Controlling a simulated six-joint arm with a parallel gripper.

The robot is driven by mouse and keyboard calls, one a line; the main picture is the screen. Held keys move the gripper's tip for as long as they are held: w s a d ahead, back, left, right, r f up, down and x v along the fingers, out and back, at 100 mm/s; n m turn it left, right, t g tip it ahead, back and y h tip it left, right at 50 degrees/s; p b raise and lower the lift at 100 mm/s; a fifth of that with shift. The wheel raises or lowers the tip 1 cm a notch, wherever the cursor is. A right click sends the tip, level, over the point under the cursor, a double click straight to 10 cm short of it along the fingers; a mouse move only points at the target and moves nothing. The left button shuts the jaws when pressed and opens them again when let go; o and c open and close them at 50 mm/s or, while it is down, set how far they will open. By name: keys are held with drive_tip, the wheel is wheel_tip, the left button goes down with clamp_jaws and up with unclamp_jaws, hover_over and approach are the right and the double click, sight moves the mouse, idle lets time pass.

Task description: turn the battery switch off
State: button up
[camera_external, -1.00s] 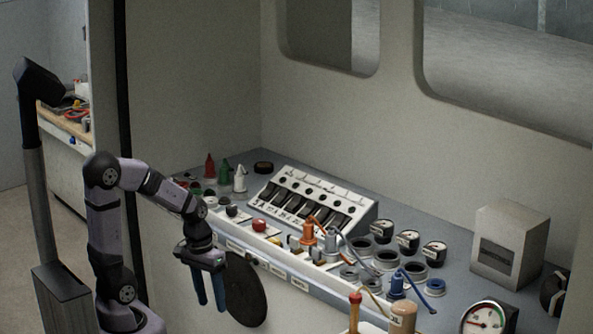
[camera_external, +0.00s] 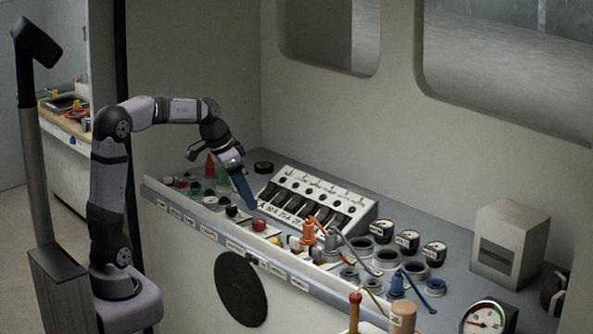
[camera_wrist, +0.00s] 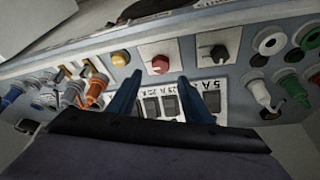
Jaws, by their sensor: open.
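A red knob (camera_external: 259,225) on a white plate sits near the front edge of the console, and it also shows in the wrist view (camera_wrist: 160,65). It may be the battery switch; the labels are too small to read. A black knob (camera_external: 232,211) on a white plate stands to its left, and shows to the right in the wrist view (camera_wrist: 219,53). My gripper (camera_external: 247,199) is over the console, behind and above these knobs. In the wrist view my gripper (camera_wrist: 159,82) has its two blue fingers apart and empty, with the red knob between and beyond their tips.
The breaker panel (camera_external: 296,182) with black rockers lies close to the fingers. Red, green and white cones (camera_external: 223,172) stand at the left. An orange connector (camera_external: 308,230) with cables, round gauges (camera_external: 407,239) and a grey box (camera_external: 511,245) lie to the right.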

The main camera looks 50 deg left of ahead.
sight(259, 220)
drive_tip(key=shift+p+x, duration=1.35)
drive_tip(key=shift+x, duration=2.3)
drive_tip(key=c, duration=1.1)
